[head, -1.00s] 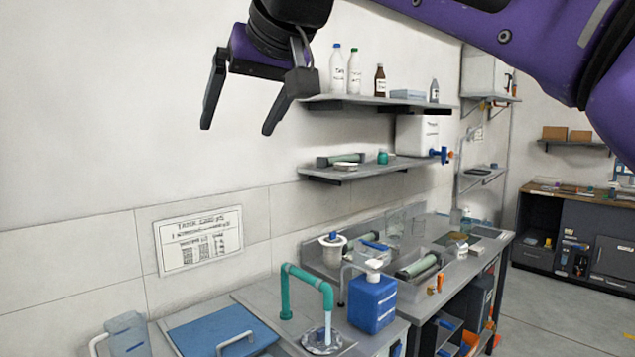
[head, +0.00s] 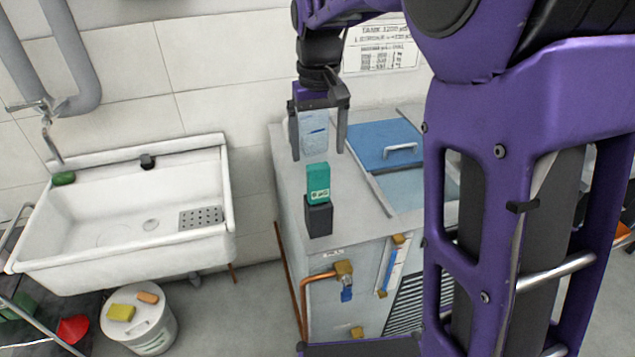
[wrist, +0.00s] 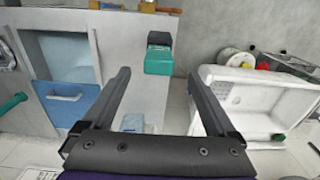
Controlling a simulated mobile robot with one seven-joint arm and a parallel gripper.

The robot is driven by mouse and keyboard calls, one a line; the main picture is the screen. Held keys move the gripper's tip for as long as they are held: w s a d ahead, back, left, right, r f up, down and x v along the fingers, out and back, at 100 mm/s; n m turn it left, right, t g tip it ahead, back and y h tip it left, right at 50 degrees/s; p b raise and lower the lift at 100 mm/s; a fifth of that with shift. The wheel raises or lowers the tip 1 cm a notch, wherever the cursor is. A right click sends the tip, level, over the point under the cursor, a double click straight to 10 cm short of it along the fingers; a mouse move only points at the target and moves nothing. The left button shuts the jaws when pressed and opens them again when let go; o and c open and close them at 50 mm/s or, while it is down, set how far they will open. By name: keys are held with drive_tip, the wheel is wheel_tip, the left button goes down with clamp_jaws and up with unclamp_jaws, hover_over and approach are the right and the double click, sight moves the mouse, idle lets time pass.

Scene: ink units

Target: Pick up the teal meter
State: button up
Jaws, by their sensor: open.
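The teal meter (head: 318,183) stands upright in a small dark holder (head: 319,217) at the front edge of the grey counter. Its face has a pale display. In the wrist view the meter (wrist: 159,60) shows ahead of the fingers, between their lines and apart from them. My gripper (head: 321,150) is open and empty, with its fingers pointing down behind and above the meter in the head view. It also shows in the wrist view (wrist: 165,85).
A blue lid with a handle (head: 378,146) lies to the right on the counter. A white sink (head: 75,235) stands to the left, with a white bucket (head: 150,325) below. A copper pipe and valve (head: 343,270) are on the unit's front.

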sight(318, 186)
drive_tip(key=f, duration=0.7)
drive_tip(key=f+b, duration=0.1)
drive_tip(key=f, duration=0.3)
drive_tip(key=shift+w+f, duration=0.1)
drive_tip(key=shift+w, duration=0.2)
clamp_jaws()
